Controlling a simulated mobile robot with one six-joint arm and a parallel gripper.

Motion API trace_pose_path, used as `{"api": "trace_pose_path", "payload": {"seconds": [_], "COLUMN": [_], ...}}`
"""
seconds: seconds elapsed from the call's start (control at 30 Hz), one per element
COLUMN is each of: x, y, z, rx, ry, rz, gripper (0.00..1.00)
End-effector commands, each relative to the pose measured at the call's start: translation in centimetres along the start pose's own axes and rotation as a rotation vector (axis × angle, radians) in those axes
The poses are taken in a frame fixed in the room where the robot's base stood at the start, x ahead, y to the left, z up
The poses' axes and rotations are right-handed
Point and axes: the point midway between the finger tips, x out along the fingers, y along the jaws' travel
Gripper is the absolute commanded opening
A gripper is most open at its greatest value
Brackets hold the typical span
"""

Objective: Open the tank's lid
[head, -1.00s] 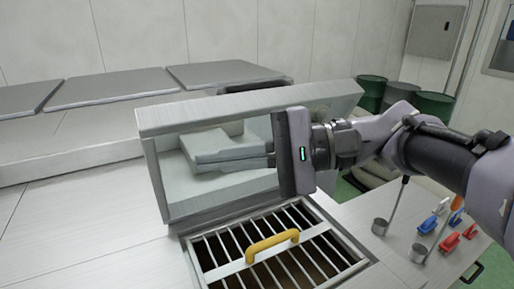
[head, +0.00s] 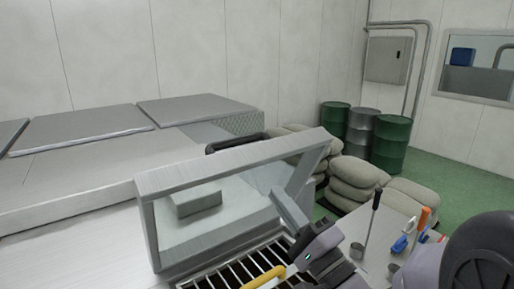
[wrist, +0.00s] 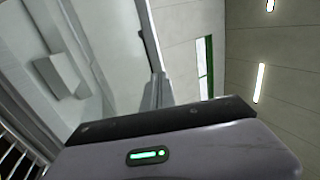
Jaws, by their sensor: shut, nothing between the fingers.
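The tank's lid (head: 240,160) is a pale metal box-shaped cover. It stands raised on the tank, its hollow inside and a pale block (head: 195,201) facing me. A black handle (head: 238,141) shows behind its top edge. Below it is the tank's opening with a barred grate (head: 228,276) and a yellow handle (head: 264,278). My gripper (head: 277,194) is shut and empty in front of the lid's right inner part, fingers pointing up and left. Its fingers also show in the wrist view (wrist: 157,85), with the lid's inside at the left. I cannot tell whether they touch the lid.
At the right a side table holds a ladle (head: 358,249) and several coloured tools (head: 405,238). Sacks (head: 355,180) and drums (head: 391,143) stand behind it. Closed flat covers (head: 80,128) lie at the back left. Green floor (head: 440,175) is clear at the right.

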Motion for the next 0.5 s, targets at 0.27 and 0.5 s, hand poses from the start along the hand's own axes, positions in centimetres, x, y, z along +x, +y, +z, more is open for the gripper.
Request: {"api": "trace_pose_path", "payload": {"seconds": [0.27, 0.5], "x": [5.1, 6.8], "y": [-0.3, 0.0], "z": [0.1, 0.1], "rx": [0.002, 0.000], "ry": [-0.001, 0.000], "rz": [0.002, 0.001], "gripper": [0.00, 0.00]}}
